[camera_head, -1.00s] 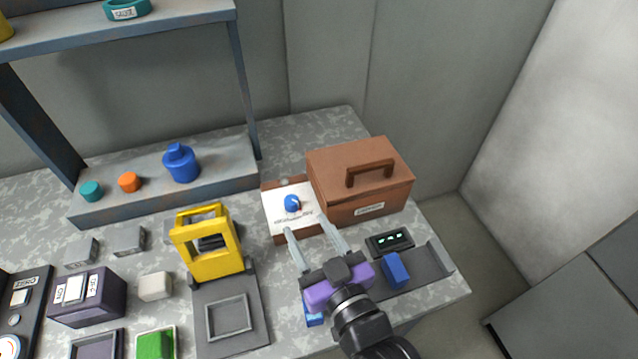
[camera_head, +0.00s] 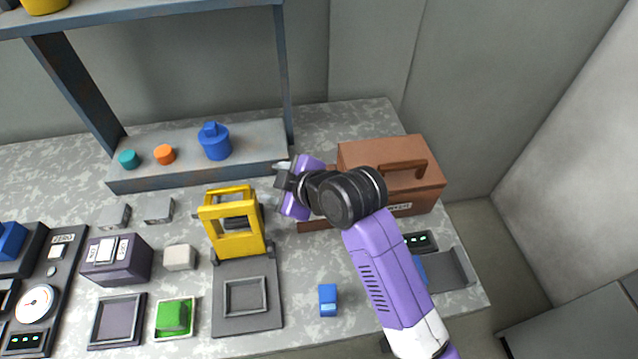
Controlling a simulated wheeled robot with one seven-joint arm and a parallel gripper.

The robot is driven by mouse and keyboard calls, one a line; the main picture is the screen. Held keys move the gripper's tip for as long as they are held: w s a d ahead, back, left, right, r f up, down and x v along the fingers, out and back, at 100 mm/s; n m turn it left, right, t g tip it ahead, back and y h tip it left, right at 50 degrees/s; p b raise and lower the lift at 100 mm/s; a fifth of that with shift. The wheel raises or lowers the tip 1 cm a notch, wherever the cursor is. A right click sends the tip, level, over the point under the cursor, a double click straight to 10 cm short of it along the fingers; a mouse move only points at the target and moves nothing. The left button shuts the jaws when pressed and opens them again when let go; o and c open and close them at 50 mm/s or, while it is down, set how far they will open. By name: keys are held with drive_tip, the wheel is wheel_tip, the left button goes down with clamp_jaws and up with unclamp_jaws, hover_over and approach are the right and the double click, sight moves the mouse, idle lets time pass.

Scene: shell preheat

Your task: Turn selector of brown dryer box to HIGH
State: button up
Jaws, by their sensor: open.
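The brown dryer box (camera_head: 358,155) with a handle on its lid stands at the back right of the bench. Its selector and the white panel around it are hidden behind my wrist and arm; only a brown lower edge of the panel base (camera_head: 318,226) shows. My gripper (camera_head: 283,168) is open, to the left of the box and over the panel's left side. Its fingertips are mostly hidden, and I see nothing held. Whether it touches the selector cannot be seen.
A yellow press-like frame (camera_head: 212,238) stands just left of my gripper. A shelf foot with a blue jar (camera_head: 214,145) lies behind it. A small blue block (camera_head: 328,300) sits on the front bench. A dark display (camera_head: 420,242) and grey tray (camera_head: 458,268) are at right.

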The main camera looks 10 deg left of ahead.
drive_tip(key=d+r+n+g+h, duration=0.2)
drive_tip(key=d+n, duration=0.1)
drive_tip(key=d+r+n+g+h, duration=0.2)
drive_tip(key=d+n+h, duration=0.1)
drive_tip(key=d+r+n+g+h, duration=0.2)
drive_tip(key=n, duration=0.2)
drive_tip(key=shift+w+d+r+h+p, duration=0.25)
drive_tip(key=shift+w+d+h+p, duration=0.05)
drive_tip(key=shift+w+d, duration=0.1)
drive_tip(key=shift+s+d+f, duration=0.1)
drive_tip(key=shift+f, duration=0.1)
wheel_tip(320, 180, down, 7)
drive_tip(key=shift+f+b, duration=0.1)
drive_tip(key=shift+b, duration=0.65)
drive_tip(key=shift+c, duration=0.2)
clamp_jaws()
